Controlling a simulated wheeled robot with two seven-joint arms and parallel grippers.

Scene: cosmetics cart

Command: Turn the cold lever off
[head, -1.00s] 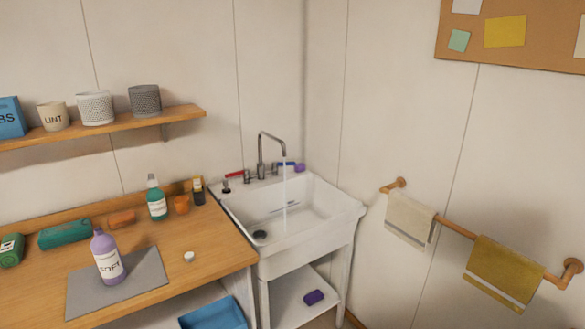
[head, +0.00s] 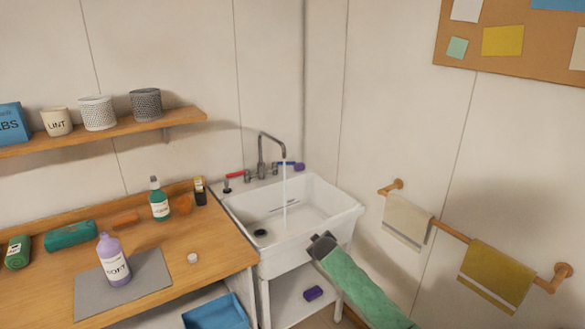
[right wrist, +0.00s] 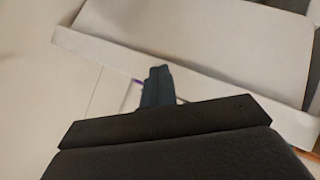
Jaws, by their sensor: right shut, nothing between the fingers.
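The blue cold lever (head: 287,164) is on the right side of the sink's faucet (head: 262,152), and the red lever (head: 235,175) is on the left side. Water (head: 285,195) runs from the spout into the white sink (head: 330,228). My right gripper (head: 322,243) is in front of the sink's front right edge, below and nearer than the blue lever, and not touching it. In the right wrist view its fingers (right wrist: 158,82) are together and empty, with a white surface beyond. My left gripper is not in view.
A purple item (head: 299,167) sits on the sink's back ledge by the blue lever. The wooden counter (head: 215,255) with bottles is left of the sink. A towel rail (head: 450,228) with two towels is on the right wall.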

